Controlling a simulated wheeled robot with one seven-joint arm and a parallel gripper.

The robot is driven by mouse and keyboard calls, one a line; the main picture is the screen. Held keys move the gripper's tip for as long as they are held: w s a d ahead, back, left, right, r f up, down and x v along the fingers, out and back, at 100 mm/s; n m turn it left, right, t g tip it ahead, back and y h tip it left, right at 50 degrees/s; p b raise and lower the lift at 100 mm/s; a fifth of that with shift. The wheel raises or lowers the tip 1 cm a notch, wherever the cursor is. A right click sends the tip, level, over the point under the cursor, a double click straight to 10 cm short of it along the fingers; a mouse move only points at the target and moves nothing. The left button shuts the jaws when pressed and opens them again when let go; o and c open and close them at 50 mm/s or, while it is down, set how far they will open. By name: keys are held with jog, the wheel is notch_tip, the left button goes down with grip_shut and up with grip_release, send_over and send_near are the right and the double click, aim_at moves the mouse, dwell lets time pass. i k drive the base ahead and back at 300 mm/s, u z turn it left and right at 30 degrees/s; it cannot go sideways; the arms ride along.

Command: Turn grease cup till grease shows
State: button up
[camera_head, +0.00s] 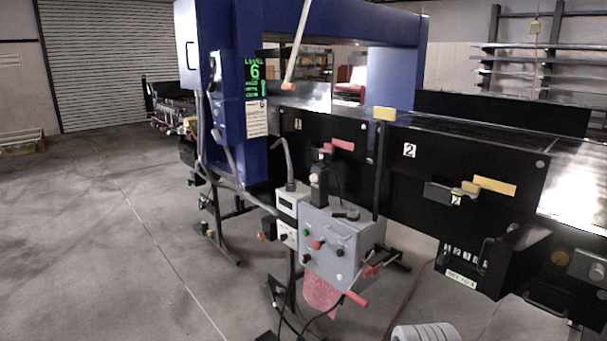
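At the right edge, a small round brass-coloured part (559,258) sits on the dark side of the conveyor (480,165). It may be the grease cup, but it is too small to tell. A grey block with a round face (587,265) sits just right of it. No grease can be made out on either part.
A grey control box (340,250) with knobs and a red-handled lever stands in front of the conveyor. A black tray (490,265) juts out below plate 2. A blue detector arch (245,90) spans the belt. Open floor (110,240) lies left.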

aim_at(560, 256)
jog(key=u, duration=1.8)
jog(key=k, duration=0.4)
jog(key=z, duration=0.7)
